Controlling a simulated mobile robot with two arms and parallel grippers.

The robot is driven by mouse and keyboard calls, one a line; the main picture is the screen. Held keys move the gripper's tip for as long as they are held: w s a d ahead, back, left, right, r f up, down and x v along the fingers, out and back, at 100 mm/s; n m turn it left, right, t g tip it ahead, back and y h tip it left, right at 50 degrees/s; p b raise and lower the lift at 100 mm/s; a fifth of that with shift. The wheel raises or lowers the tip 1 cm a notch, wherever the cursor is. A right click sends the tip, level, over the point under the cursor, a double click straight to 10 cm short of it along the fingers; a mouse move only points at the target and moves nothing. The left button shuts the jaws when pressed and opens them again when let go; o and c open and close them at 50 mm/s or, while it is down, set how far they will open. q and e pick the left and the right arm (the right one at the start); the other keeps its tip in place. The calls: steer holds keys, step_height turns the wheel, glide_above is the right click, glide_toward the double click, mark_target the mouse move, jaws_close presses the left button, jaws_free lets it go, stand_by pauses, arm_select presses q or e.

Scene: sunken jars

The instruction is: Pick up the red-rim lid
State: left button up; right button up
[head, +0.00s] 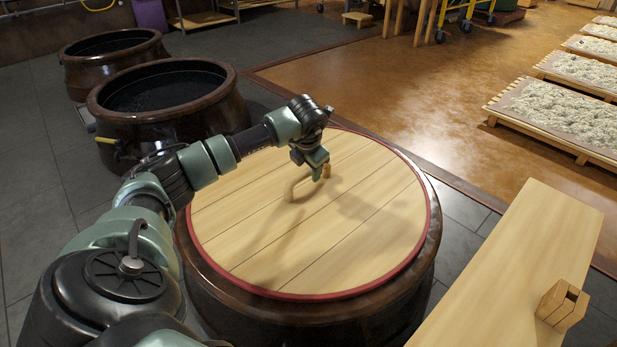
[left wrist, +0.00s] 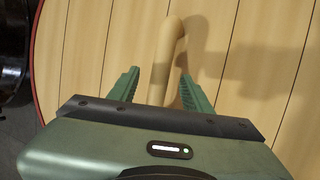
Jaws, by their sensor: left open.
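The red-rim lid (head: 350,230) is a round disc of pale wooden planks with a red edge. It lies on a large brown jar (head: 300,318) in the head view and fills most of the left wrist view (left wrist: 245,75). A pale wooden handle (head: 291,188) stands on the lid; it also shows in the left wrist view (left wrist: 165,55). My left gripper (head: 321,170) is above the lid at the handle. In the left wrist view its green fingers (left wrist: 158,88) are open, one on each side of the handle. Contact cannot be told. My right gripper is out of view.
Two dark open jars (head: 165,100) (head: 112,58) stand at the back left. A wooden bench (head: 520,270) with a small wooden box (head: 562,304) is at the right. Trays of pale grain (head: 560,115) lie on the floor at the far right. The brown floor behind the lid is clear.

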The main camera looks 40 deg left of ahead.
arm_select(q)
steer(key=shift+w+a+f, duration=0.1)
steer(key=shift+w+f, duration=0.05)
steer(key=shift+f, duration=0.25)
steer(key=shift+r, duration=0.1)
steer(key=shift+c, duration=0.3)
jaws_close()
stand_by(0.7)
steer(key=shift+w+r, duration=0.1)
steer(key=shift+r, duration=0.05)
